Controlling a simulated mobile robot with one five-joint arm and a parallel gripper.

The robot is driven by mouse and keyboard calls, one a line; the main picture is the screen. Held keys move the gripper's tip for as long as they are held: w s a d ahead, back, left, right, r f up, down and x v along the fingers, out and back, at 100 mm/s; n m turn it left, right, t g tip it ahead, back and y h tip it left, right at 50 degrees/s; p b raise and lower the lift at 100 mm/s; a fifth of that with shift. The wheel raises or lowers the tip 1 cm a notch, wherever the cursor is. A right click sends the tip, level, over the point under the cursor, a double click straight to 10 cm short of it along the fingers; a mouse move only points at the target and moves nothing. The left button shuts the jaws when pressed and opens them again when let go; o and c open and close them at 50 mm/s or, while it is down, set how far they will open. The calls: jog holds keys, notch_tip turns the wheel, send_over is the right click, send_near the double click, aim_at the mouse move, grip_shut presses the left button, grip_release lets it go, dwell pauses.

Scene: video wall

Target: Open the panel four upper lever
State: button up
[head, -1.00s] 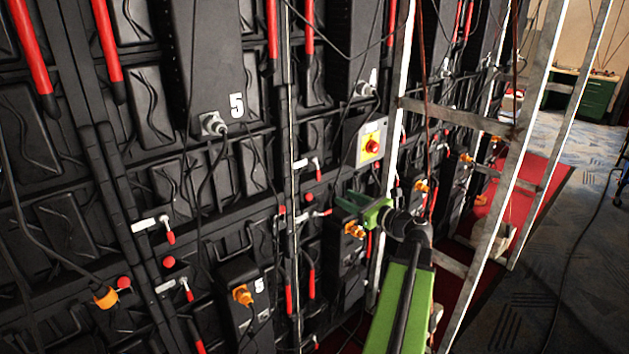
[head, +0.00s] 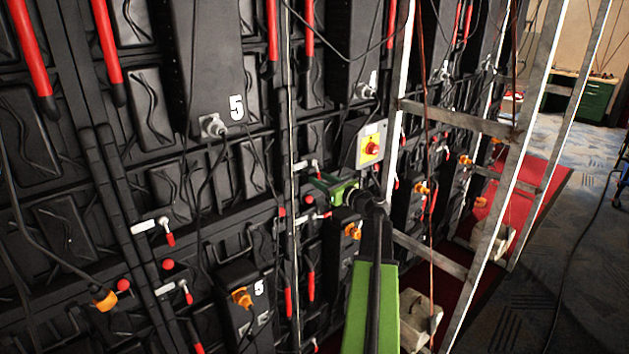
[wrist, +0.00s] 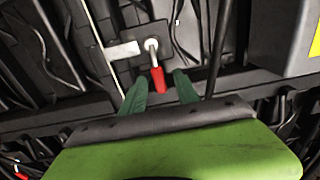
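The upper lever (head: 317,170) has a red handle on a silver pivot beside a white plate, left of the yellow-faced switch box. In the wrist view the red handle (wrist: 159,80) hangs down, tilted slightly. My gripper (head: 318,182) is just below this lever in the head view. In the wrist view my gripper (wrist: 160,84) has its two green fingers apart, one on each side of the handle's lower end. Contact with the handle cannot be told. A lower lever (head: 322,215) is below my gripper, its handle nearly level.
A switch box (head: 370,146) with a red button stands right of my gripper. A black cable (wrist: 219,45) runs close to the right finger. Metal scaffold posts (head: 500,200) stand to the right. A box marked 5 (head: 210,70) is at upper left.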

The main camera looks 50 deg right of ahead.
jog(key=shift+w, duration=0.85)
grip_shut()
